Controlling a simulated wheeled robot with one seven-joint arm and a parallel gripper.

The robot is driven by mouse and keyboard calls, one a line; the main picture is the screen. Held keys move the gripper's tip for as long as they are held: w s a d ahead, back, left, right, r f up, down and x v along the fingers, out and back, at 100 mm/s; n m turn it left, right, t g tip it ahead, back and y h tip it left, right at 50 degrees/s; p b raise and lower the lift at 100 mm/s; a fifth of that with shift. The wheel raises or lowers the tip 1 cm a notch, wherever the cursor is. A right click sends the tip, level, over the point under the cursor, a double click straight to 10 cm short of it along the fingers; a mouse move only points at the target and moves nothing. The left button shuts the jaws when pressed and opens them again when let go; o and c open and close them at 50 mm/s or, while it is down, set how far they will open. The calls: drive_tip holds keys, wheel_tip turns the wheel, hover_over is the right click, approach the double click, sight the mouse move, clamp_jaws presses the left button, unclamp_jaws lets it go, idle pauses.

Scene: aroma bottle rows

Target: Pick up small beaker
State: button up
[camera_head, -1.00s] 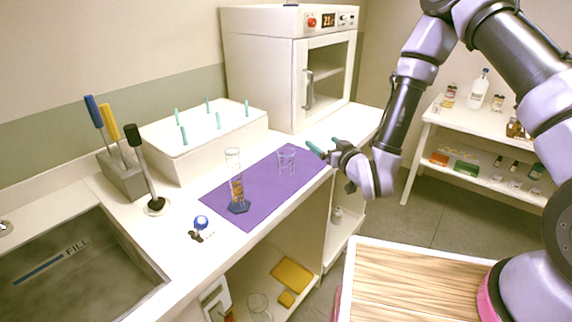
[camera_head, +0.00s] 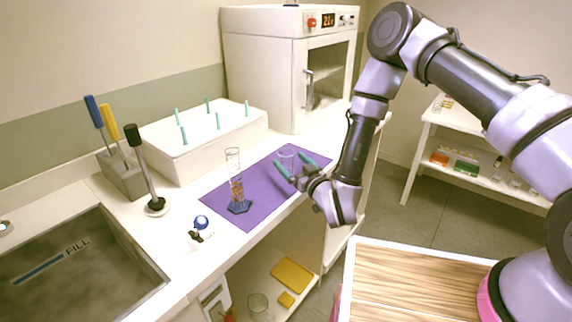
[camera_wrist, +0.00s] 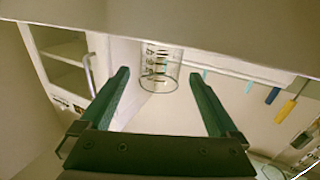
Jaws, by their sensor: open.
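The small beaker (camera_head: 287,155) is clear glass and stands on the purple mat (camera_head: 262,192) on the counter. My gripper (camera_head: 295,166) is open, its green fingers at the beaker's near side and partly covering it in the head view. In the wrist view the beaker (camera_wrist: 160,70), with dark markings, lies just ahead of and between the tips of my open gripper (camera_wrist: 158,75). Nothing is held between the fingers.
A tall graduated cylinder (camera_head: 236,180) with a blue base stands on the mat left of the beaker. A white peg rack (camera_head: 200,150) and an oven (camera_head: 285,75) stand behind. A blue-topped item (camera_head: 201,224) sits near the counter's front edge.

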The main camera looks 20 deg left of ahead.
sight(290, 161)
drive_tip(key=x, duration=0.3)
drive_tip(key=shift+w+a+f, duration=0.1)
drive_tip(key=shift+w+a, duration=0.1)
drive_tip(key=c, duration=1.4)
drive_tip(key=shift+c, duration=0.2)
